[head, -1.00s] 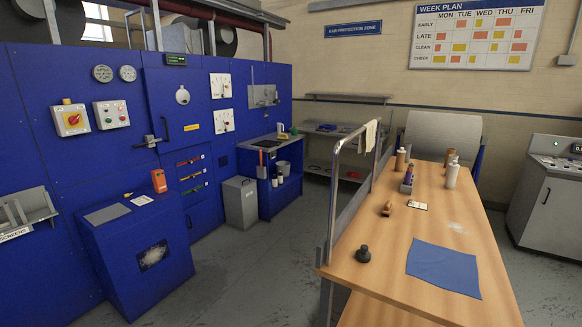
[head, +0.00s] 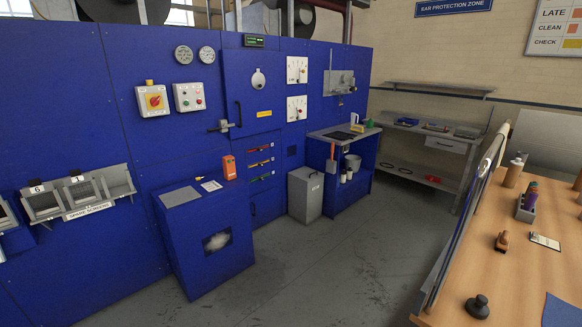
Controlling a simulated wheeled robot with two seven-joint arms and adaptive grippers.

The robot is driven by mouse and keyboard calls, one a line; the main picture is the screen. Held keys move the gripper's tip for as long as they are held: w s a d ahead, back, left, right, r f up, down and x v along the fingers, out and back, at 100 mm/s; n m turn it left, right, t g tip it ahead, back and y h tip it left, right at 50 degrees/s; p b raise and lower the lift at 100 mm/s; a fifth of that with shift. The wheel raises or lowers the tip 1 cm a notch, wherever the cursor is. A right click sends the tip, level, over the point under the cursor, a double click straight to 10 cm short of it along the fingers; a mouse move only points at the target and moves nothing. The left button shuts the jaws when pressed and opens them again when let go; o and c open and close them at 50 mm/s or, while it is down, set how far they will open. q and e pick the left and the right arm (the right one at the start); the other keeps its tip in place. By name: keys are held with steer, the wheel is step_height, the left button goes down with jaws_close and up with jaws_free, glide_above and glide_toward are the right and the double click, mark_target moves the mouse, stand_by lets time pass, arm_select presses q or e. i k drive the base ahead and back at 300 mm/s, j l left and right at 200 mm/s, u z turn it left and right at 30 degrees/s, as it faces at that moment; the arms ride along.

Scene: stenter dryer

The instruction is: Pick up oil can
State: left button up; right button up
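I cannot pick out an oil can with certainty. A small white container (head: 354,119) and a green item (head: 368,121) stand at the back of the dark-topped blue bench (head: 321,160), too small to identify. A squat black object with a knob (head: 477,307) sits on the wooden table (head: 504,276). Neither of my grippers is in view.
A blue cabinet (head: 190,240) with an orange device (head: 229,167) on top juts from the blue machine wall. A grey bin (head: 305,194) stands beside the bench. A metal shelf unit (head: 413,142) is at the back. The grey floor (head: 330,270) between is clear.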

mark_target(370, 124)
steer(key=i+j+u, duration=0.1)
steer(key=i+u, duration=0.5)
steer(key=i+z, duration=0.15)
steer(key=i, duration=0.3)
steer(key=i+j+z, duration=0.1)
steer(key=i, duration=0.3)
steer(key=i+z, duration=0.85)
steer(key=i+l+z, duration=0.1)
steer(key=i+z, duration=0.55)
steer(key=z, duration=0.2)
steer(key=i+z, duration=0.25)
steer(key=i, duration=0.55)
steer(key=i+l+u, duration=0.15)
steer(key=i+u, duration=0.15)
steer(key=i, duration=0.2)
steer(key=i+l+u, duration=0.3)
steer(key=i, duration=0.2)
steer(key=i+l+u, duration=0.25)
steer(key=i, duration=0.25)
steer(key=i+l, duration=0.15)
steer(key=l, duration=0.2)
steer(key=i+l+z, duration=0.1)
steer(key=l, duration=0.2)
steer(key=i+l, duration=0.2)
steer(key=l, duration=0.15)
steer(key=z, duration=0.05)
